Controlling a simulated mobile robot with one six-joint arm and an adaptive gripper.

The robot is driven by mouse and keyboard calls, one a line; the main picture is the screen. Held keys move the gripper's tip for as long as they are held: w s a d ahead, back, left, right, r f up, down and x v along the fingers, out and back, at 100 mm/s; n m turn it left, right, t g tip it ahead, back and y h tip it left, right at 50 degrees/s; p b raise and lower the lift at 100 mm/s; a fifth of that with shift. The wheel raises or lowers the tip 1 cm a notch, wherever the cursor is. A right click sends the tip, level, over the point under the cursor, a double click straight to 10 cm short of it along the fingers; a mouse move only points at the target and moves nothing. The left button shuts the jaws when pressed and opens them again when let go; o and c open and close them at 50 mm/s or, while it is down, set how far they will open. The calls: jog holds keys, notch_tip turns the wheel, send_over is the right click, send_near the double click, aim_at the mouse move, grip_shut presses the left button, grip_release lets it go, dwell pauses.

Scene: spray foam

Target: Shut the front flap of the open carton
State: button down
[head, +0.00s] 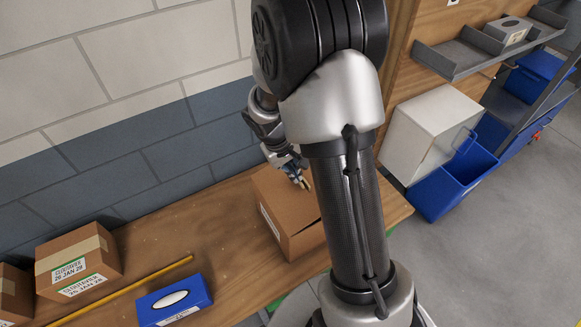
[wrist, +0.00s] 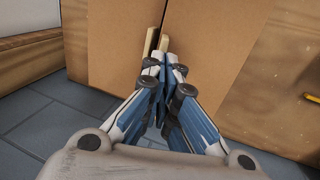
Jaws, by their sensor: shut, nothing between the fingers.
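The open carton (head: 283,233) is a brown cardboard box with a white label, standing on the wooden bench. My arm hides its right part. A flap lies nearly flat over its top, with a dark gap along an edge near my arm. In the wrist view, brown cardboard (wrist: 120,45) fills much of the picture, with a narrow dark slit between two panels. I cannot tell which panel is the front flap. My gripper (head: 304,184) is shut and empty over the carton's top. Its fingertips (wrist: 155,42) are at or just above the cardboard; contact is unclear.
On the bench (head: 225,235) are a taped carton (head: 78,262), a blue tissue box (head: 174,300) and a yellow stick (head: 125,290). A brick wall stands behind. A white box (head: 430,135), blue bin (head: 450,185) and grey shelf (head: 460,55) are at right.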

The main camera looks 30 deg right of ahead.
dwell(0.3)
jog(key=d+f+b, duration=0.1)
jog(key=b, duration=0.1)
jog(key=d+f+b, duration=0.1)
jog(key=f, duration=0.1)
jog(key=shift+d+f+b, duration=0.15)
jog(key=shift+f+b, duration=0.05)
jog(key=shift+b, duration=0.2)
jog(key=shift+r, duration=0.15)
jog(key=shift+r+p, duration=0.8)
jog(key=shift+r, duration=0.15)
notch_tip(320, 180, up, 14)
jog(key=p, duration=0.4)
jog(key=shift+f, duration=0.2)
